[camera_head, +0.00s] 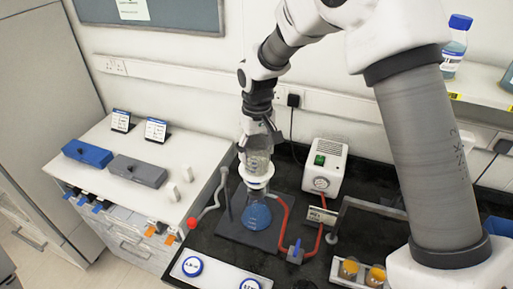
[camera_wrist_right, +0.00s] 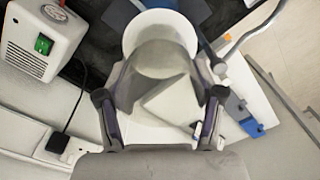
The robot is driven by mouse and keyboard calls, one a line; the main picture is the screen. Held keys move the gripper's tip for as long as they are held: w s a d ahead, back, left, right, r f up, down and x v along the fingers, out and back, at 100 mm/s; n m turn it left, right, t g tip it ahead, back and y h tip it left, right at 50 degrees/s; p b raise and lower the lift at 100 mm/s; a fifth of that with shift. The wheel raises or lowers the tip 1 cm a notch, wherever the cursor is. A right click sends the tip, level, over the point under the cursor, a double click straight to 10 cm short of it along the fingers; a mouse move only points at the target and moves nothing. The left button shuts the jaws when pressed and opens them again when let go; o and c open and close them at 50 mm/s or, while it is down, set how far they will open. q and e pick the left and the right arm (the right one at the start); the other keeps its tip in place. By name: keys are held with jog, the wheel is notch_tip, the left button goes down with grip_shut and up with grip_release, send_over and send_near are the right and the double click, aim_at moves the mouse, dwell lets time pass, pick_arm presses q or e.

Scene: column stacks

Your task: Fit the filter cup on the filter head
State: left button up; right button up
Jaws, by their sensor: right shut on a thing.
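My right gripper (camera_head: 258,148) comes down from above, shut on the clear filter cup (camera_head: 257,164). The cup is upright, directly over the white filter head (camera_head: 257,183), which sits on top of the flask (camera_head: 256,215) with blue liquid. Cup and head look very close; I cannot tell whether they touch. In the right wrist view, the gripper fingers (camera_wrist_right: 160,98) lie either side of the see-through cup (camera_wrist_right: 163,60), and the pale round head (camera_wrist_right: 150,22) shows beyond it. My left gripper is not in view.
A white pump (camera_head: 325,168) with a green switch stands right of the flask, and red tubing (camera_head: 284,212) runs beside it. A red-tipped clamp arm (camera_head: 192,223) is at the left.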

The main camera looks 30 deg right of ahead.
dwell(0.3)
jog(key=o, duration=1.2)
jog(key=shift+o, duration=0.6)
notch_tip(320, 180, up, 9)
dwell(0.4)
